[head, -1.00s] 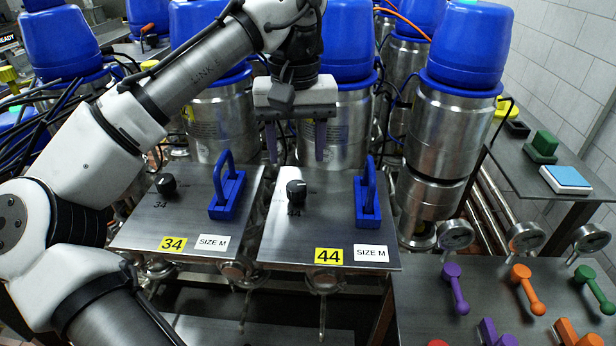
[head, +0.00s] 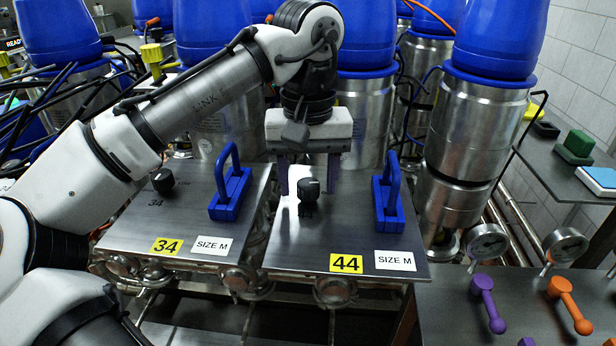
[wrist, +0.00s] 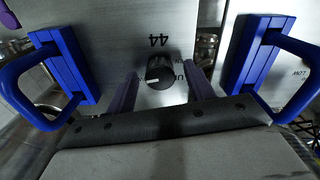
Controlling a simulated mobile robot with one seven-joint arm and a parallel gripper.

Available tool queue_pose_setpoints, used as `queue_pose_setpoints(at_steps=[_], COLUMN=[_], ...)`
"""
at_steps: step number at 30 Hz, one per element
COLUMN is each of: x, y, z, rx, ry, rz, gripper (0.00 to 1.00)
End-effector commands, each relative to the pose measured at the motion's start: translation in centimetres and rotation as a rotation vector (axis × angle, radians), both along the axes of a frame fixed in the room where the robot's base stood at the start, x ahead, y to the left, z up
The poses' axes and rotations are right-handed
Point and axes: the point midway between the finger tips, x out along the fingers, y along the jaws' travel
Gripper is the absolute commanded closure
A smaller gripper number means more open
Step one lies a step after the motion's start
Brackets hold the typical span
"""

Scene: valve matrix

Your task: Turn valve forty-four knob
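The valve forty-four knob (head: 309,189) is a black round knob on a metal panel (head: 345,225) with a yellow "44" label (head: 346,263). It also shows in the wrist view (wrist: 160,72) below the printed "44", with a pale mark on its left side. My gripper (head: 308,180) is open, with its two purple fingers pointing down on either side of the knob in the head view. In the wrist view my gripper's fingers (wrist: 160,88) flank the knob with visible gaps. Whether the fingertips are level with the knob I cannot tell.
A blue handle (head: 388,195) stands right of the knob on the same panel. The neighbouring "34" panel has its own black knob (head: 163,180) and blue handle (head: 230,185). Steel cylinders with blue tops stand behind. Purple (head: 488,302) and orange (head: 569,303) levers are at right.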

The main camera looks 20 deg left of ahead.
Motion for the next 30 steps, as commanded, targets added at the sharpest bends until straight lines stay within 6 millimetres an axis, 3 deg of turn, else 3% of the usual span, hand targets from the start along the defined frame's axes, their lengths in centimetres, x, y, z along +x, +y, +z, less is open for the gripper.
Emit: queue_pose_setpoints(at_steps=[1,10,20,30], x=[0.01,0.02,0.08,0.04], y=[0.0,0.01,-0.02,-0.06], z=[0.0,0.0,0.18,0.47], rx=[0.0,0.0,-0.003,-0.004], ry=[0.0,0.0,-0.001,-0.001], rz=[0.0,0.0,-0.055,-0.301], gripper=[0.54,0.91,0.91,0.91])
